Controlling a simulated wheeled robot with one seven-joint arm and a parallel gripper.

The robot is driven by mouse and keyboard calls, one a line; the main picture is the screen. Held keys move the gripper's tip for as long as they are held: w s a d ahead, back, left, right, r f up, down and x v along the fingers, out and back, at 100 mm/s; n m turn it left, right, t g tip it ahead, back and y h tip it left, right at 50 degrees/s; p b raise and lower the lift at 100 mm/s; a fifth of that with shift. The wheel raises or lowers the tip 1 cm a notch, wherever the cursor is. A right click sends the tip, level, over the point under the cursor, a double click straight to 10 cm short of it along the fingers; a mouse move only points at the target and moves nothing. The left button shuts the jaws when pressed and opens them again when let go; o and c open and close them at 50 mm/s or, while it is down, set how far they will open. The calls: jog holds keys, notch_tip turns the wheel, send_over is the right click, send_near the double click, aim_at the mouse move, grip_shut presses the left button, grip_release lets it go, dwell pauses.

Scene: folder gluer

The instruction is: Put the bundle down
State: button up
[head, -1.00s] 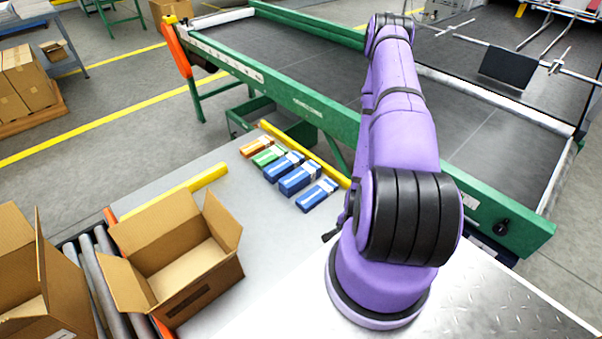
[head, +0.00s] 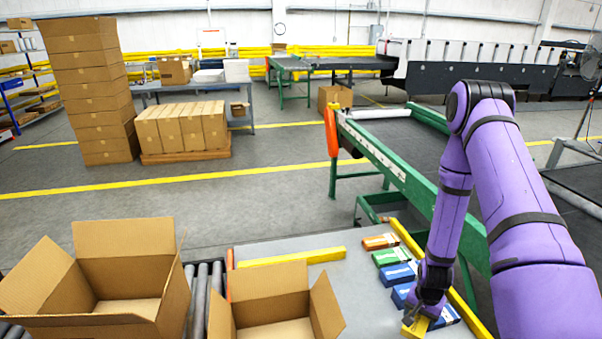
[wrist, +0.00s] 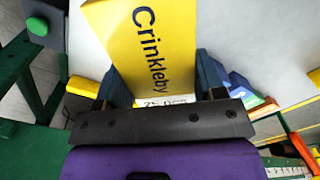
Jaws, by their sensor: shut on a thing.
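The yellow bundle (wrist: 140,35), printed "Crinkleby", is between the two fingers of my gripper (wrist: 162,82) in the wrist view. My gripper (head: 420,316) is shut on it. In the head view a small part of the yellow bundle (head: 415,328) shows below the gripper, over the right side of the light grey table (head: 350,290). Whether the bundle touches the table cannot be told. An orange bundle (head: 380,242), a green bundle (head: 391,258) and several blue bundles (head: 398,273) lie in a row beside and beyond the gripper.
A yellow rail (head: 408,240) edges the table's right side, and another yellow bar (head: 292,257) lies along its far edge. An open carton (head: 270,292) stands at the left of the table. A second open carton (head: 125,240) is beyond the rollers (head: 205,290). The green-framed conveyor (head: 400,172) is behind.

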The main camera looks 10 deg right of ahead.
jog(key=w+a+r+n, duration=0.9)
jog(key=w+a+r, duration=0.6)
jog(key=w+r, duration=0.1)
jog(key=shift+w+n, duration=0.25)
jog(key=shift+n, duration=0.15)
